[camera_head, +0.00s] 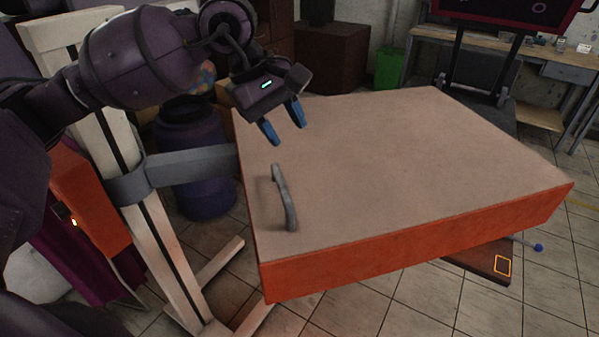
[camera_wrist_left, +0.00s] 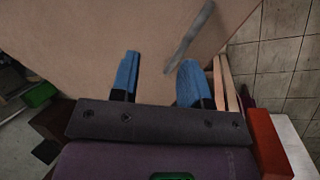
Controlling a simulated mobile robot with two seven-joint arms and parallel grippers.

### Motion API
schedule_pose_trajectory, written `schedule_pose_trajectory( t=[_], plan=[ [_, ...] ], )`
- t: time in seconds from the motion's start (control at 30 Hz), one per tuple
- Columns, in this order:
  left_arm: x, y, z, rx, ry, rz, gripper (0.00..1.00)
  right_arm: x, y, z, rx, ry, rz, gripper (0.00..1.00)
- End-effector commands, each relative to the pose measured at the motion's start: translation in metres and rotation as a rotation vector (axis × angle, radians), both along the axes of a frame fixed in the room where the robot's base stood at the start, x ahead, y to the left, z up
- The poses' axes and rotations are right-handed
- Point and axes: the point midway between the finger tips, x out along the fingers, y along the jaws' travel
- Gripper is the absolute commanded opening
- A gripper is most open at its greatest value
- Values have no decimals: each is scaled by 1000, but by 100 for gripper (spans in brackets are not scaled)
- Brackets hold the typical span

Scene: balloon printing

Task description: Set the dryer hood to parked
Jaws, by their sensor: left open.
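The dryer hood (camera_head: 420,140) is a large flat box with a beige top and orange sides. A grey arm (camera_head: 195,162) joins it to a white upright post (camera_head: 130,165). A curved grey handle (camera_head: 285,197) stands on the hood's top near the left edge. My left gripper (camera_head: 286,134) is open and empty above the hood's top, on the far side of the handle and apart from it. In the left wrist view the handle (camera_wrist_left: 188,40) shows beyond the fingertips, nearer the right finger, with the beige top (camera_wrist_left: 70,35) behind. My right gripper is not in view.
An orange box (camera_head: 88,200) is on the post. A purple barrel (camera_head: 205,190) stands behind the arm. A dark board with an orange square outline (camera_head: 503,265) and a blue-tipped lever (camera_head: 538,247) show below the hood. A workbench (camera_head: 540,75) and green bin (camera_head: 389,68) are behind.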

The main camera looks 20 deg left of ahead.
Motion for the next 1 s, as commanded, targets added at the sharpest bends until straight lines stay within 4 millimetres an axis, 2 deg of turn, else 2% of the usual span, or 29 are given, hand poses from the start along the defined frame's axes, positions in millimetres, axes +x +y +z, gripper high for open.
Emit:
schedule_pose_trajectory(
  t=[0.1, 0.23, 0.47, 1.0],
  plan=[
    [-1, 23, -7, 169, -26, -92, 42, 0, 0, 0, 0, 0, 0, 42],
    [-6, 36, -11, 262, -17, -182, 42, 0, 0, 0, -1, 0, 1, 42],
    [-5, 35, -21, 268, -22, -221, 42, 0, 1, 1, 2, 0, 1, 42],
    [5, 22, -102, 264, -20, -219, 42, 1, 1, 10, 1, -2, 0, 42]
  ],
)
